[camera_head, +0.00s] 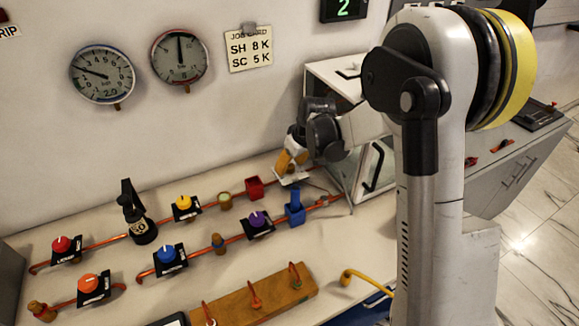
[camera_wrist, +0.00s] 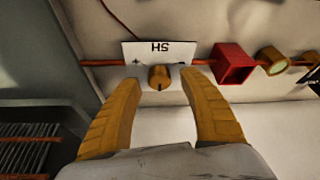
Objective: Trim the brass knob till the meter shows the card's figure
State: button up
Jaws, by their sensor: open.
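In the wrist view a small brass knob (camera_wrist: 159,77) with a dark mark sits on a white plate (camera_wrist: 150,52) lettered SH, seen upside down. My gripper (camera_wrist: 160,82) is open, one finger on each side of the knob, with gaps to it. In the head view my gripper (camera_head: 290,168) is over the bench's back right and hides the knob; part of the white plate (camera_head: 293,179) shows. The job card (camera_head: 248,47) on the wall reads SH 8 K and SC 5 K. A red-rimmed meter (camera_head: 179,56) has its needle straight up; a blue-rimmed meter (camera_head: 102,74) points up-left.
A red square block (camera_wrist: 232,63) and a brass fitting (camera_wrist: 271,60) sit on the copper pipe beside the knob. Red (camera_head: 63,245), yellow (camera_head: 184,204), blue (camera_head: 166,255), purple (camera_head: 257,221) and orange knobs (camera_head: 90,285) stand on the bench. A glass-sided cabinet (camera_head: 330,75) stands behind my arm.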

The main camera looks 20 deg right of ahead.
jog(key=v, duration=1.1)
jog(key=shift+s, duration=0.1)
jog(key=s+a+r+m+t+h, duration=0.1)
jog(key=s+r+m, duration=0.1)
jog(key=s, duration=1.1)
jog(key=s+r+m+t, duration=0.2)
jog(key=s, duration=1)
jog(key=shift+s+a+r+m+h, duration=0.25)
jog(key=shift+s+a+m+h, duration=0.15)
jog(key=shift+f, duration=0.15)
dwell(2.2)
